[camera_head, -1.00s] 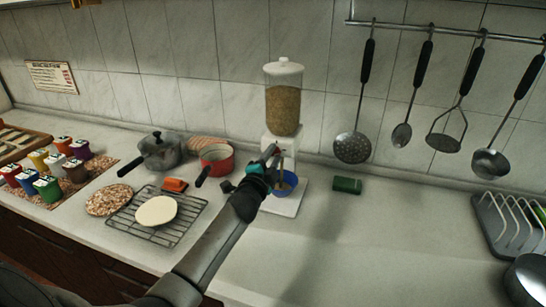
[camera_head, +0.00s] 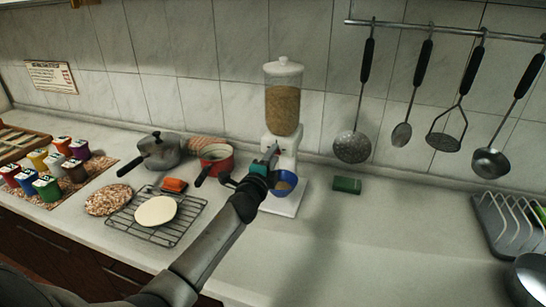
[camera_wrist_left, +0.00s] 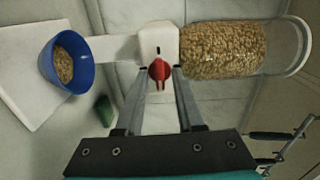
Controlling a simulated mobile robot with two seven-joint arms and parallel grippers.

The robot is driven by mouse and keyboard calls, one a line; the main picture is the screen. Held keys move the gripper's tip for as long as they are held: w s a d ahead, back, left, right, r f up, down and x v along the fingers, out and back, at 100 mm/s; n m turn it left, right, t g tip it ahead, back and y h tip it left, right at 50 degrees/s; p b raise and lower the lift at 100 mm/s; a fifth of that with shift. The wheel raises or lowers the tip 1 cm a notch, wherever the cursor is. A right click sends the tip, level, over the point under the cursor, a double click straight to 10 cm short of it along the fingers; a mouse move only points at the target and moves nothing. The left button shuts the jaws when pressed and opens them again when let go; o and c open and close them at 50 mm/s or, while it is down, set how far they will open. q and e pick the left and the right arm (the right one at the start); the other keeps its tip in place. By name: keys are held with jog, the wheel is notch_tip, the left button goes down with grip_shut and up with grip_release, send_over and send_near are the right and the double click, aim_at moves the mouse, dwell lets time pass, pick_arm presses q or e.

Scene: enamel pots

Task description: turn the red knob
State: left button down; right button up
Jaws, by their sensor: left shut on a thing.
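The red knob (camera_wrist_left: 159,70) is on the white front of the dispenser (camera_head: 283,97), below its clear grain container. My left gripper (camera_wrist_left: 160,75) has its two fingers on either side of the knob and is shut on it. In the head view my left gripper (camera_head: 271,153) is at the front of the dispenser and hides the knob. A blue bowl (camera_head: 284,190) stands on the dispenser's white base below the gripper. Grain lies in the bowl in the left wrist view (camera_wrist_left: 48,75). My right gripper is not in view.
A red pan (camera_head: 216,160), a grey pot (camera_head: 163,152) and a wire rack (camera_head: 140,222) are left of the dispenser. A green block (camera_head: 347,185) lies to its right. Utensils hang from a rail (camera_head: 440,32).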

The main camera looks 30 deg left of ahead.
pick_arm(q)
jog(key=c, duration=0.9)
grip_release()
jog(key=v, duration=1.5)
jog(key=shift+s+p, duration=0.2)
jog(key=shift+p, duration=0.2)
jog(key=shift+o, duration=0.3)
jog(key=shift+a+f, duration=0.1)
